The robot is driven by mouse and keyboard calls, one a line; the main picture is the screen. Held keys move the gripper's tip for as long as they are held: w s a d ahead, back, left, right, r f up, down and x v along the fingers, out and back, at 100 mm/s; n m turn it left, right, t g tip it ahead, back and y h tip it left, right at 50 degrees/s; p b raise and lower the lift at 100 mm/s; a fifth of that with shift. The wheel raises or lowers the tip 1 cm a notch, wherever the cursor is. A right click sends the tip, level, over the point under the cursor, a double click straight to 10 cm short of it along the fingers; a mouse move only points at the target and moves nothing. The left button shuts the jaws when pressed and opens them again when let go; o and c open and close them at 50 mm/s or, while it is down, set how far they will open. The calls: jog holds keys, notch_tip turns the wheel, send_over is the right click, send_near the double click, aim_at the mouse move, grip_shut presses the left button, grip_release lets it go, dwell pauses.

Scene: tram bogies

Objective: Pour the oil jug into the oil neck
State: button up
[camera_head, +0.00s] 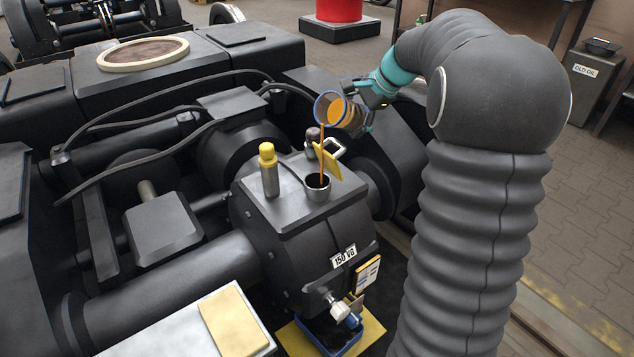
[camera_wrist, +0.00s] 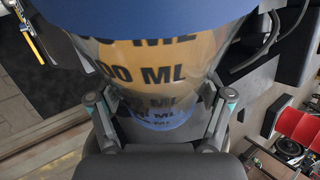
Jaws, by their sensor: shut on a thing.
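The oil jug (camera_head: 345,113), clear with a blue rim and amber oil inside, is tilted far over to the left, its mouth above the gearbox. A thin stream of oil falls from its lip into the open oil neck (camera_head: 317,187), a short dark round collar on top of the gearbox. My gripper (camera_head: 367,109) is shut on the jug from the right. In the wrist view the jug (camera_wrist: 155,75) fills the middle, with "ML" marks and oil showing, and the fingers (camera_wrist: 165,115) sit on both its sides.
A yellow-capped post (camera_head: 268,170) stands left of the neck and a yellow tag (camera_head: 327,160) just behind it. A blue tray (camera_head: 335,335) sits below the gearbox. A bin marked "OLD OIL" (camera_head: 587,85) stands at the far right. Dark hoses cross behind the gearbox.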

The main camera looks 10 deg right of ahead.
jog(key=shift+d+t+h+b, duration=0.1)
jog(key=shift+t+h+b, duration=0.35)
jog(key=shift+b, duration=0.9)
dwell(0.4)
jog(key=shift+r+n+t+h+b, duration=0.35)
jog(key=shift+n+t+h+b, duration=0.25)
jog(key=shift+b, duration=0.9)
dwell(1.4)
jog(key=shift+s+a+r+t+h+b, duration=0.1)
jog(key=shift+a+r+t+h+b, duration=0.1)
jog(key=shift+r+h+b, duration=0.15)
jog(key=shift+s+a+r+t+h+b, duration=0.1)
jog(key=shift+a+r+h+b, duration=0.15)
jog(key=shift+r, duration=0.2)
dwell(1.6)
jog(key=shift+s+n+t+h+b, duration=0.1)
jog(key=shift+n+t+h+b, duration=0.2)
jog(key=shift+h+b, duration=0.25)
dwell(0.4)
